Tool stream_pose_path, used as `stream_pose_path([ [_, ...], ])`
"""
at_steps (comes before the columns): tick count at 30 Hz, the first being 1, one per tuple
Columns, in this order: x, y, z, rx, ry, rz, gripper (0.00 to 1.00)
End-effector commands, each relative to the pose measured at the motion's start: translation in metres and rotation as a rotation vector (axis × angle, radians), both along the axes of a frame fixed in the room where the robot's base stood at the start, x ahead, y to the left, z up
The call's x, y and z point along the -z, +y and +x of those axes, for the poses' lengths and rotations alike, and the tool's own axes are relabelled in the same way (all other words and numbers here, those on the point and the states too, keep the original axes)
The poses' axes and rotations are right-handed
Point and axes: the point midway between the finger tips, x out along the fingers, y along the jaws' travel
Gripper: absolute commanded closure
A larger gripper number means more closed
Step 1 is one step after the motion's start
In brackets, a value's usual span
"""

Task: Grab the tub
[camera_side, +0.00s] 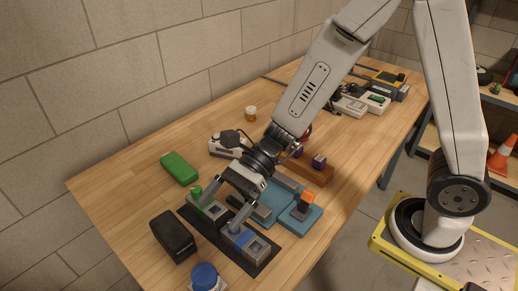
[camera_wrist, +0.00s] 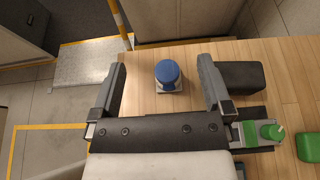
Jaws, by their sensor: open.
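A round blue-topped tub (camera_side: 204,276) on a pale square base stands at the front end of the wooden table, cut by the lower picture edge. In the wrist view the blue-topped tub (camera_wrist: 168,72) shows between the two fingers, clear of both. A small orange and white jar (camera_side: 251,113) stands farther back; I cannot tell for certain which of the two is the tub. My gripper (camera_side: 216,208) is open, its fingers spread above the dark mat, with nothing visible between them there. It also shows in the wrist view (camera_wrist: 161,66).
A black case (camera_side: 173,237) and a green box (camera_side: 179,168) lie to the left. The dark mat (camera_side: 262,266) holds grey blocks with green and blue parts. Blue fixtures (camera_side: 301,219) and a wooden block (camera_side: 314,174) are at right. Bare table lies around the jar.

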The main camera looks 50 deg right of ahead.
Motion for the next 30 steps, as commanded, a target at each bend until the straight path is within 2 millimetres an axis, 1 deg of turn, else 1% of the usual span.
stream_pose_path([
  [9,0.066,0.000,-0.001,0.001,0.007,-0.001,0.00],
  [12,0.086,0.000,-0.001,0.000,0.006,-0.001,0.00],
  [15,0.102,0.000,-0.001,-0.001,0.004,-0.002,0.00],
  [18,0.113,0.000,0.000,0.000,0.001,-0.001,0.00],
  [21,0.119,0.000,0.000,0.000,0.000,-0.001,0.00],
  [30,0.122,0.003,0.000,-0.003,-0.001,0.000,0.00],
])
